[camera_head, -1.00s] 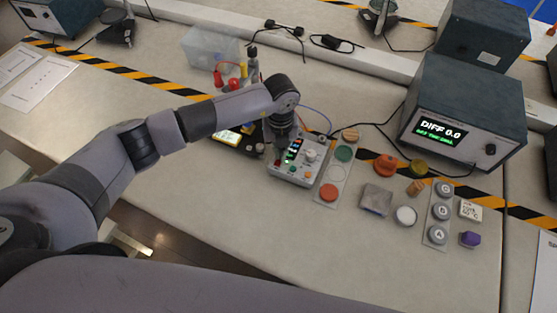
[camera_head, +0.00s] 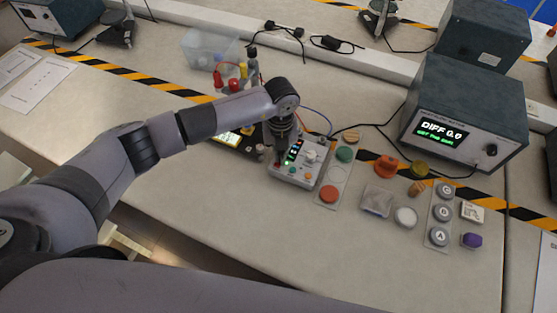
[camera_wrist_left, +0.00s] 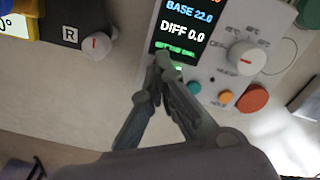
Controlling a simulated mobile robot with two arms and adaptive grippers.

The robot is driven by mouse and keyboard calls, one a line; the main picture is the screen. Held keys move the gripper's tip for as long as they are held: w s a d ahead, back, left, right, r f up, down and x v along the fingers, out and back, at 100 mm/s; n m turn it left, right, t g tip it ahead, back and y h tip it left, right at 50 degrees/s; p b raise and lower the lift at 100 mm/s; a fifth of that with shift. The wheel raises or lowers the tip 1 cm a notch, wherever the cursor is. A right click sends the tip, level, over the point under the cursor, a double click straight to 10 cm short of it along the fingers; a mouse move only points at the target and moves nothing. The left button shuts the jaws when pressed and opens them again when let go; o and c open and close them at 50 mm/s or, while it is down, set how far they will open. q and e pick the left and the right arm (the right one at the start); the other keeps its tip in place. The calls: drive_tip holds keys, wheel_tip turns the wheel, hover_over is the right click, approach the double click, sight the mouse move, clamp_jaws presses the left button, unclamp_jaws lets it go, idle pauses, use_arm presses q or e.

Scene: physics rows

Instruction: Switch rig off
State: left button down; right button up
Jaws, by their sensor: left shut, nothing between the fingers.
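The rig's light grey control box (camera_head: 313,171) sits mid-table, with a lit screen, a white dial and small round buttons. In the left wrist view its screen (camera_wrist_left: 181,27) reads BASE 22.0 and DIFF 0.0, over a small green line. Below are a lit green lamp, a teal button (camera_wrist_left: 194,87), an orange button (camera_wrist_left: 225,97) and a dial (camera_wrist_left: 246,56). My left gripper (camera_wrist_left: 164,66) is shut and empty, pointing down at the box's left part by the screen's lower edge. I cannot tell whether it touches. My fingers may hide a switch. My right gripper is out of view.
A dark instrument (camera_head: 465,105) at the back right shows DIFF 0.0 and a green line. A strip with coloured discs (camera_head: 330,194) lies right of the box. Lettered pucks (camera_head: 441,212) and small loose pieces lie further right. Bare table lies in front.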

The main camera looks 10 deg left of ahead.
use_arm(q)
drive_tip(key=shift+r+p, duration=2.15)
drive_tip(key=shift+r, duration=1.25)
drive_tip(key=shift+f, duration=0.1)
